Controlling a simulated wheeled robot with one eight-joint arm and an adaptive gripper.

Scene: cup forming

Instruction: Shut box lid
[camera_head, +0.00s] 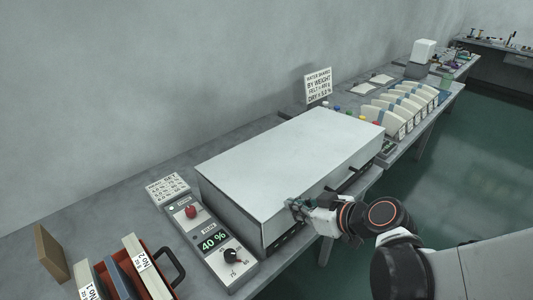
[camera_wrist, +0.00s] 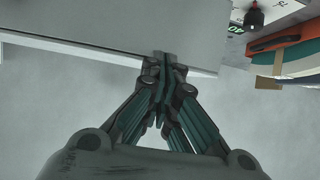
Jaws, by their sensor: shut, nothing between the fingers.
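A large pale grey box (camera_head: 235,215) stands on the bench, and its broad flat lid (camera_head: 290,158) covers the top. The lid looks level, but I cannot tell whether its edges are fully down. My gripper (camera_head: 294,204) is at the box's front long side, near the lid's front edge. In the wrist view the lid (camera_wrist: 100,22) fills the upper left, and my gripper's closed fingertips (camera_wrist: 165,58) overlap its edge. The fingers are together with nothing between them. I cannot tell if they touch the lid.
A control panel (camera_head: 208,246) with a red knob and a 40 % display stands left of the box. A red rack (camera_head: 155,282) with upright binders is at the front left. Slanted pale pieces (camera_head: 405,108) stand on the bench beyond the box. The floor (camera_head: 470,170) at right is clear.

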